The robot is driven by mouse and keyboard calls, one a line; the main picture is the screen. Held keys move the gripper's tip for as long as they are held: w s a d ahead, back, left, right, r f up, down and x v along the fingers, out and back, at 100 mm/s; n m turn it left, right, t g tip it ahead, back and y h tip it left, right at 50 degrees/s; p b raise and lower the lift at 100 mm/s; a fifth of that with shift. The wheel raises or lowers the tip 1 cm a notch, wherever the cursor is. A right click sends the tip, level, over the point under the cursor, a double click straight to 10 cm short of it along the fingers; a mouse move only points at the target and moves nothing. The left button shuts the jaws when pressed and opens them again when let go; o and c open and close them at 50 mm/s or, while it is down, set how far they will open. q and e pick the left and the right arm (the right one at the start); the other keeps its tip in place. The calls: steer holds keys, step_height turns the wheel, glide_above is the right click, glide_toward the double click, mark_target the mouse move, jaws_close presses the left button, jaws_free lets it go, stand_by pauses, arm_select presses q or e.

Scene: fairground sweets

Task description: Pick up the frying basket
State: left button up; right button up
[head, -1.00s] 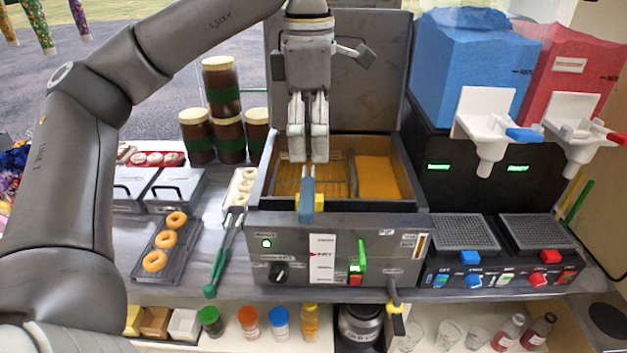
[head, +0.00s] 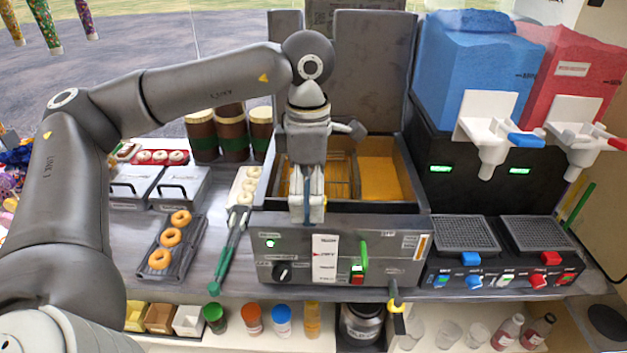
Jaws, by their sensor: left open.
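The frying basket (head: 342,172) is a wire basket sitting in the left part of the fryer (head: 412,222), in yellow oil. In the earlier view its blue and yellow handle stuck out over the fryer's front edge; now my left gripper covers nearly all of it. My left gripper (head: 307,212) points down at the front rim of the fryer, right over the handle. Its jaws are open, and I cannot tell whether the fingers touch the handle. My right gripper is not in view.
Jars (head: 232,133) stand behind my left arm. Tongs with green tips (head: 228,252) and a doughnut tray (head: 150,272) lie left of the fryer. The raised fryer lid (head: 372,75) stands behind, and a slush machine (head: 470,75) is on the right.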

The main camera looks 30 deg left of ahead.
arm_select(q)
steer(key=c, duration=1.3)
